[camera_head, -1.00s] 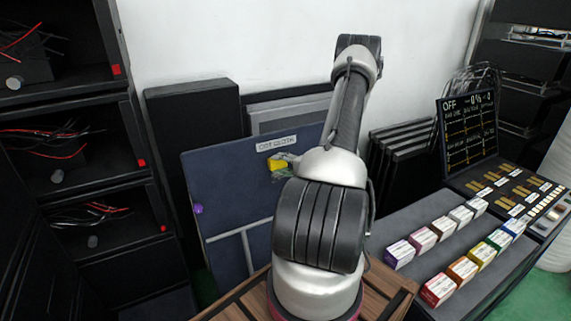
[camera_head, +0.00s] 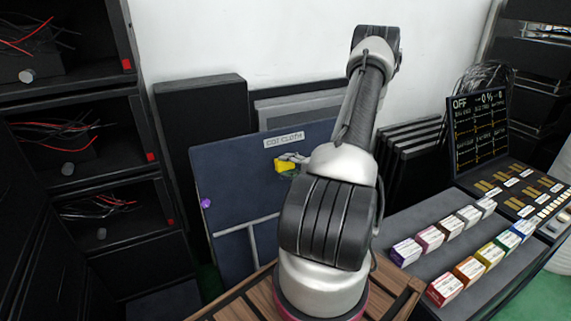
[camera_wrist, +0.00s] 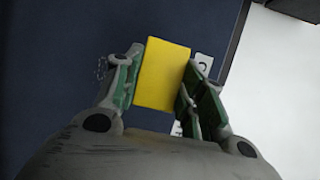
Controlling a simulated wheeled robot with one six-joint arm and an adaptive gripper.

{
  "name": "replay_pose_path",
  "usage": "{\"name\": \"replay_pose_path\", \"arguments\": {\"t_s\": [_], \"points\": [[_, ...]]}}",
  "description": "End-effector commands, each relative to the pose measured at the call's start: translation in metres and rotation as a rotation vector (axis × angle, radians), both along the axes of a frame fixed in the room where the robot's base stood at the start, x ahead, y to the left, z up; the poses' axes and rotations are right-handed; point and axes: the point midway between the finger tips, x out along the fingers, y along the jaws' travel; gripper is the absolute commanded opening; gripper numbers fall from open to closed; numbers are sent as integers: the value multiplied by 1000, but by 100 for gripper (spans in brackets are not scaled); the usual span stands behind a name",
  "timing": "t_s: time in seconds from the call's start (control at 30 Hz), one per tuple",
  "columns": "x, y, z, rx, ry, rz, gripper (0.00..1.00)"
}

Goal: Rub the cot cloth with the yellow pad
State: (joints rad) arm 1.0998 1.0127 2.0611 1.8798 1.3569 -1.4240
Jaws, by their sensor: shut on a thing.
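The cot cloth (camera_head: 235,177) is a dark blue upright panel with a white "COT CLOTH" label (camera_head: 284,140) near its top. My gripper (camera_head: 292,162) is in front of the cloth, just below the label, partly hidden by my arm. It is shut on the yellow pad (camera_head: 284,166). In the wrist view the yellow pad (camera_wrist: 162,74) sits between both fingers, with the blue cloth (camera_wrist: 60,70) behind it. The label shows partly beside and behind the right finger. I cannot tell whether the pad touches the cloth.
A purple knob (camera_head: 206,203) is on the panel's left edge. A pale T-shaped bar (camera_head: 247,226) crosses its lower part. Black shelves with wires (camera_head: 70,140) stand at left. Coloured boxes (camera_head: 467,268) and a control console (camera_head: 510,190) stand at right.

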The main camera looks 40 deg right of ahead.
Motion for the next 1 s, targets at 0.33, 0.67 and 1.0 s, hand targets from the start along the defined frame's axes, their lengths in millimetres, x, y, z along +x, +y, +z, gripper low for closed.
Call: {"name": "replay_pose_path", "arguments": {"t_s": [0.33,0.67,1.0], "points": [[-15,4,3,1,0,0,17],[-22,5,5,1,0,-2,17],[-43,11,10,0,0,-1,17]]}}
